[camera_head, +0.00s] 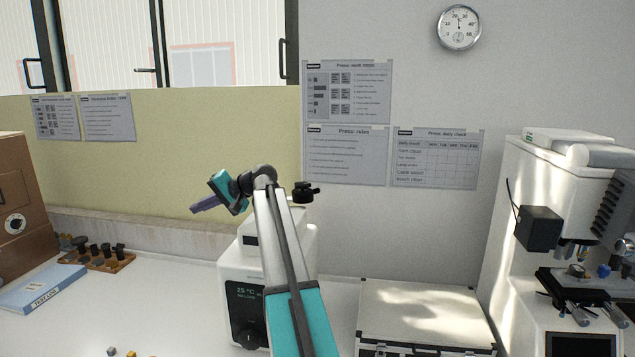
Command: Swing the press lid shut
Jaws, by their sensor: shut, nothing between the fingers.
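The press (234,270) is a white machine on the bench with a dark display reading about 25 °C and a dark dial below it. My arm crosses in front and hides its middle. A black knob (305,190) shows above the press, just right of my arm, and seems to belong to the lid. The rest of the lid is hidden behind my arm, so I cannot tell its angle. My gripper (194,209) is shut and empty. It is raised above and left of the press, pointing left and slightly down, apart from the knob.
A closed white case (420,312) lies right of the press. A microscope-like tester (560,170) stands at far right. At left are a wooden rack (122,263) with dark pieces, a blue book (45,288) and a brown box (15,200). Small blocks lie at the front.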

